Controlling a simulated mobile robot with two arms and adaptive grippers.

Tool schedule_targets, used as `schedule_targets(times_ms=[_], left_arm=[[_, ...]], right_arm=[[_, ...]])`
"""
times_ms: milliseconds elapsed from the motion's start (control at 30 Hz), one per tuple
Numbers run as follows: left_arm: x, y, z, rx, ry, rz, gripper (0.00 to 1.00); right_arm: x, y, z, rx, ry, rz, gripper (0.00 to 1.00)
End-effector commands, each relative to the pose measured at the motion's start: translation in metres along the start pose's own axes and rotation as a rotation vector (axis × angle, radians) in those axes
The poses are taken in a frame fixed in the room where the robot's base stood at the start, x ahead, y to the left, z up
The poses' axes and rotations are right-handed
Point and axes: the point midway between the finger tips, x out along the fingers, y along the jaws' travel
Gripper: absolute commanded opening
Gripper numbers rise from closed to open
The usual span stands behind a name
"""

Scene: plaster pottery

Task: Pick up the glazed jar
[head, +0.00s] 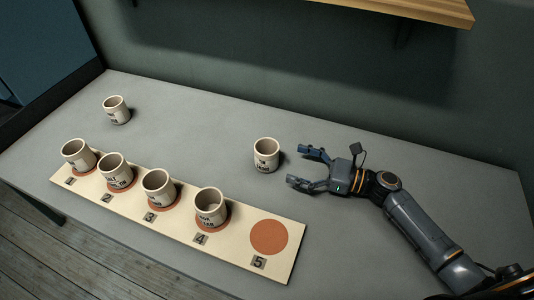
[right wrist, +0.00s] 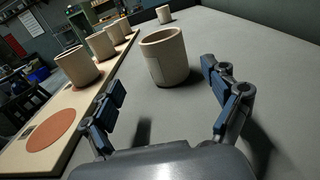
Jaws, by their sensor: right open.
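A cream jar (head: 266,155) with dark lettering stands upright on the grey table, right of centre in the head view. My right gripper (head: 299,168) is open just to its right, fingers pointing at it. In the right wrist view the same jar (right wrist: 165,57) stands ahead of and between the open fingers (right wrist: 163,95), not touched. Several similar jars stand on the numbered board, and one more jar (head: 116,110) stands at the back left of the table. The lettering is too small to read surely, so I cannot tell which jar is the glazed one. My left gripper is not in view.
The long board (head: 277,273) along the table's front has round orange spots numbered 1 to 5. Jars stand at 1 to 4; spot 5 (head: 268,237) is bare. A wooden shelf (head: 425,9) hangs above the back. The table's middle is clear.

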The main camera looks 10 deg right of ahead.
Motion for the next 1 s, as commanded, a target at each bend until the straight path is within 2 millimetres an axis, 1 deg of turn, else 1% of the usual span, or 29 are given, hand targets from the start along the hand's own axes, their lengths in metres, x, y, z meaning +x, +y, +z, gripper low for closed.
schedule_targets(times_ms=[33,100,200,367,567,700,800,967,1000], left_arm=[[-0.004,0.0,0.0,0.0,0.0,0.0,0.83],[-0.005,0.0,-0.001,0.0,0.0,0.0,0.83],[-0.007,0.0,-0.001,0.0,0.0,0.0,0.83],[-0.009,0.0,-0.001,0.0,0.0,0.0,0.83],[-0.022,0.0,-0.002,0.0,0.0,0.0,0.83],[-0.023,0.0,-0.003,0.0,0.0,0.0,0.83],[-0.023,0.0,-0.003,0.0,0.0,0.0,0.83],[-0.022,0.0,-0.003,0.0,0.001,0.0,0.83],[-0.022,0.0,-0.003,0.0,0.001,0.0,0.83]], right_arm=[[0.011,-0.001,0.003,-0.001,-0.003,0.001,0.87],[0.022,-0.001,0.003,0.0,-0.003,0.0,0.87],[0.033,-0.001,0.002,-0.001,0.0,0.0,0.87],[0.043,-0.001,0.003,-0.001,0.0,0.0,0.87],[0.072,-0.007,0.012,-0.001,-0.001,0.0,0.87],[0.087,-0.006,0.008,0.0,-0.001,0.001,0.87],[0.09,-0.006,0.007,0.0,0.001,0.0,0.87],[0.09,-0.006,0.006,0.0,0.001,0.0,0.87],[0.09,-0.006,0.006,0.0,0.001,0.0,0.83]])
